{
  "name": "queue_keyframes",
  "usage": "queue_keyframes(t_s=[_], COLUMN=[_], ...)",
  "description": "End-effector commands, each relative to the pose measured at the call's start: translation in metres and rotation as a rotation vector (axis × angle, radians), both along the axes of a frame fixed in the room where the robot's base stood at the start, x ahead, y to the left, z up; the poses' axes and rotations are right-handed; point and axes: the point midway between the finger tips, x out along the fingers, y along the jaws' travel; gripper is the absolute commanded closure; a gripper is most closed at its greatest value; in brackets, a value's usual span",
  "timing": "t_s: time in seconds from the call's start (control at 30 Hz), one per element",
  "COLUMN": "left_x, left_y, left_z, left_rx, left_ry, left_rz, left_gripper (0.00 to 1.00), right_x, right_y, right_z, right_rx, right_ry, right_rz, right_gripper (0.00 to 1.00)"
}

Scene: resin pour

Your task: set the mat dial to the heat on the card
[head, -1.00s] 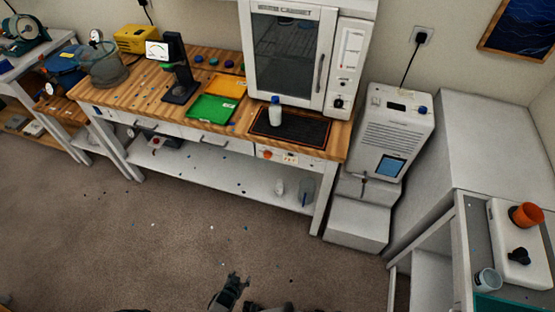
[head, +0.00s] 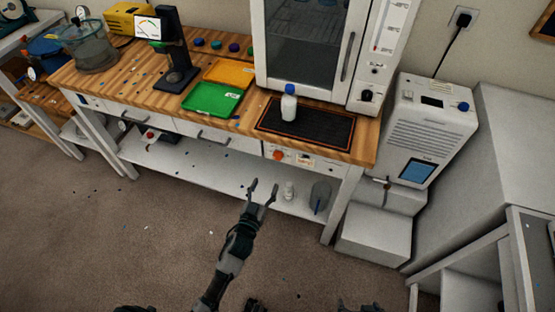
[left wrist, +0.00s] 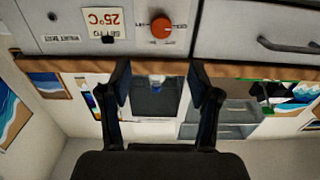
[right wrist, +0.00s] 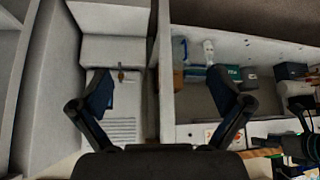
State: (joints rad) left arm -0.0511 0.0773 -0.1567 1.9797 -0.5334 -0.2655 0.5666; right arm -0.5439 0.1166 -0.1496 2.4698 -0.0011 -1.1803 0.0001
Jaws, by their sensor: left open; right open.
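The orange mat dial (head: 277,155) is a round knob on the white bench front below the heat mat (head: 330,126). The card (head: 305,162) is beside it, to the right. In the left wrist view, upside down, the card (left wrist: 103,23) reads 25°C in red, and the dial (left wrist: 162,27) shows clearly. My left gripper (head: 263,190) is open and empty, below and in front of the dial, apart from it. My right gripper (right wrist: 163,88) is open and empty in the right wrist view, away from the dial. The dial's pointer setting is too small to read.
A white-bodied bottle (head: 289,104) with a blue cap stands on the mat. Green (head: 212,98) and orange (head: 229,72) trays lie to its left. The cabinet (head: 308,45) stands behind. A lower shelf (head: 215,170) holds small containers. A white machine (head: 428,130) stands right of the bench.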

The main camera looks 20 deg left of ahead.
Motion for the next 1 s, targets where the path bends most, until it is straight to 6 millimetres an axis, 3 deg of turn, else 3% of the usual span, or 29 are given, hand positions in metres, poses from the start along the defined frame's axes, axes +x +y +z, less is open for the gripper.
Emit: queue_keyframes(t_s=[0.3, 0.5, 0.7, 0.97, 1.0], left_x=[0.077, 0.109, 0.122, 0.122, 0.122], left_y=[-0.003, -0.004, -0.004, -0.004, -0.005], left_z=[-0.002, -0.002, -0.001, 0.0, 0.0], left_rx=[0.001, 0.0, 0.0, 0.0, 0.0], left_ry=[0.001, 0.002, 0.001, 0.001, 0.001], left_rz=[0.0, 0.0, 0.0, 0.0, 0.0], left_gripper=[0.38, 0.38, 0.38, 0.38, 0.48], right_x=[0.032, 0.048, 0.054, 0.055, 0.056], right_y=[0.012, 0.019, 0.021, 0.021, 0.021], right_z=[0.011, 0.021, 0.028, 0.029, 0.028], right_rx=[0.046, 0.073, 0.085, 0.087, 0.086], right_ry=[-0.185, -0.29, -0.34, -0.343, -0.342], right_rz=[0.008, 0.013, 0.014, 0.015, 0.015], right_gripper=[0.0, 0.0, 0.0, 0.0, 0.0])
